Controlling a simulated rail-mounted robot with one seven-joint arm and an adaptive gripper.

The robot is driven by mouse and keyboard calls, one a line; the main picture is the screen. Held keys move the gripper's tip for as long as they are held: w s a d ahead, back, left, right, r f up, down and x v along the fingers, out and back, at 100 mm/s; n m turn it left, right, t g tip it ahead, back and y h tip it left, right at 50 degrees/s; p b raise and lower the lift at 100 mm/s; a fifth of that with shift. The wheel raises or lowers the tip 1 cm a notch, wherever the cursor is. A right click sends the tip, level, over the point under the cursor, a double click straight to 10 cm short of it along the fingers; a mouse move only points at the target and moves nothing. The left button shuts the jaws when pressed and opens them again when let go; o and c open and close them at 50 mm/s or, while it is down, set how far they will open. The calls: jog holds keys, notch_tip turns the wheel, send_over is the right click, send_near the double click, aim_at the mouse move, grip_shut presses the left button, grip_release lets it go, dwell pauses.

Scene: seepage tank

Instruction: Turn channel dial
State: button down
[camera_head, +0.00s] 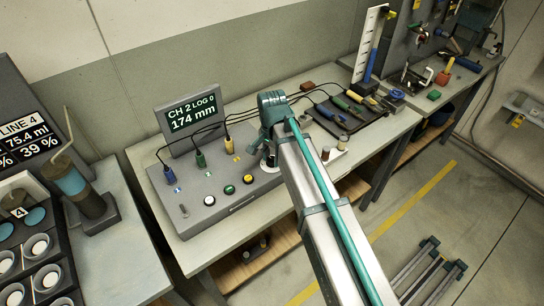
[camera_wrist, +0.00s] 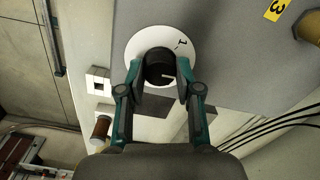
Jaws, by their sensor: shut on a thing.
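The channel dial shows in the wrist view as a black knob (camera_wrist: 158,66) with a pale pointer mark, on a white round plate (camera_wrist: 139,42) with a dark marking. My gripper (camera_wrist: 160,75) is shut on the knob, one teal-and-dark finger on each side. In the head view my gripper (camera_head: 268,150) is at the right end of the grey console (camera_head: 225,190), and my arm hides the dial there. The console's display (camera_head: 192,115) reads "CH 2 LOG 0" and "174 mm".
Blue, green and yellow plugs with black cables (camera_head: 200,158) stand on the console. Green, yellow and white buttons (camera_head: 229,189) sit in front. A tray of probes (camera_head: 345,115) and a white ruler (camera_head: 370,42) are to the right. A dark rack of cups (camera_head: 35,250) stands at left.

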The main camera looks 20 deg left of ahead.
aim_at(271, 158)
jog(key=n, duration=0.5)
jog(key=shift+a, duration=0.1)
jog(key=n, duration=0.6)
jog(key=shift+n, duration=0.3)
dwell(0.3)
jog(key=c, duration=0.8)
grip_release()
jog(key=shift+r, duration=0.1)
notch_tip(271, 158, up, 12)
jog(key=shift+f, duration=0.1)
